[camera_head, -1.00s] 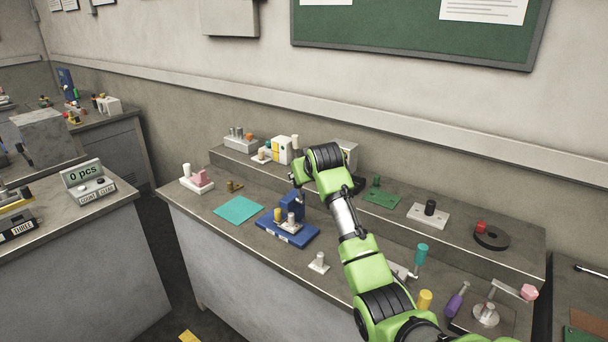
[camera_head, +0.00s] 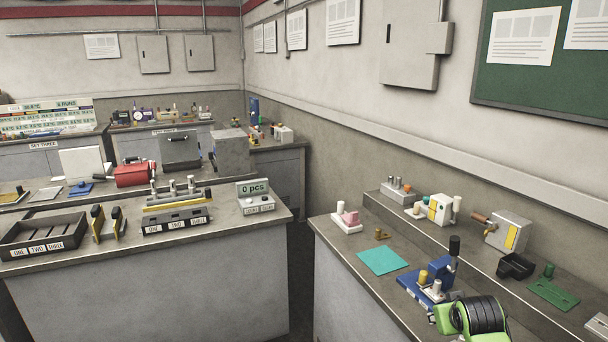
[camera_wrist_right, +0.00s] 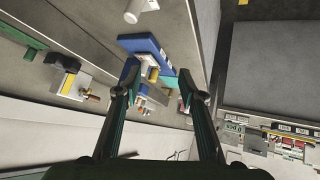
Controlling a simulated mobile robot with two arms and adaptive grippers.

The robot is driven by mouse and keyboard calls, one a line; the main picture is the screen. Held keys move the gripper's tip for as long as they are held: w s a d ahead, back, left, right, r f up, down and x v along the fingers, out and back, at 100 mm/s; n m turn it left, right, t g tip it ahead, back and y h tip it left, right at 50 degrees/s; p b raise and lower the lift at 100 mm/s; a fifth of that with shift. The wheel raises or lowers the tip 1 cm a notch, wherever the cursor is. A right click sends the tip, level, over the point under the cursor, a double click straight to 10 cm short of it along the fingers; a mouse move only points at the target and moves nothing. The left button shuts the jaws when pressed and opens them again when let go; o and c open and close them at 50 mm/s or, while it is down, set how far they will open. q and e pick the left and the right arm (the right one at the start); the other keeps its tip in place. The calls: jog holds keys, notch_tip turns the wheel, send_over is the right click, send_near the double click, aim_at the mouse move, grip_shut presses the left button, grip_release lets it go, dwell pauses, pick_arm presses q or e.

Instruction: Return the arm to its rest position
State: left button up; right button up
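My right gripper (camera_wrist_right: 159,76) shows in the right wrist view with its two dark fingers spread apart and nothing held between them. Beyond the fingers, the blue fixture (camera_wrist_right: 143,44) on the bench appears in the gap, with a clear distance I cannot judge. In the head view, a green and black part of my right arm (camera_head: 474,316) is at the bottom right edge, in front of the blue fixture (camera_head: 417,290). My left arm and gripper are in neither view.
The right bench (camera_head: 345,250) holds a teal mat (camera_head: 382,261), a white block with a pink part (camera_head: 347,220), and a raised shelf with small fixtures. The left bench carries a black tray (camera_head: 42,237) and a counter reading 0 pcs (camera_head: 255,197). A floor gap separates them.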

jog(key=s+a+f+g, duration=0.1)
jog(key=s+a+f, duration=0.25)
jog(key=s, duration=0.35)
jog(key=s+a+f+n+g+y, duration=0.1)
jog(key=s+a+f, duration=0.25)
jog(key=s, duration=0.35)
jog(key=s+a+f+g, duration=0.1)
jog(key=s+a+f, duration=0.1)
jog(key=s+f, duration=0.3)
jog(key=s+a+g+y, duration=0.1)
jog(key=s+a, duration=0.2)
jog(key=s, duration=0.7)
jog(key=s+a+g+y, duration=0.1)
jog(key=s+a, duration=0.3)
jog(key=s, duration=0.6)
notch_tip(320, 180, down, 29)
jog(key=s+n+g+b, duration=0.1)
jog(key=s+b, duration=0.1)
jog(key=s, duration=0.1)
jog(key=s+d+f+g, duration=0.1)
jog(key=s+d+f, duration=0.2)
jog(key=s+f, duration=1.3)
jog(key=shift+d+g+b, duration=0.15)
jog(key=shift+g+b, duration=0.15)
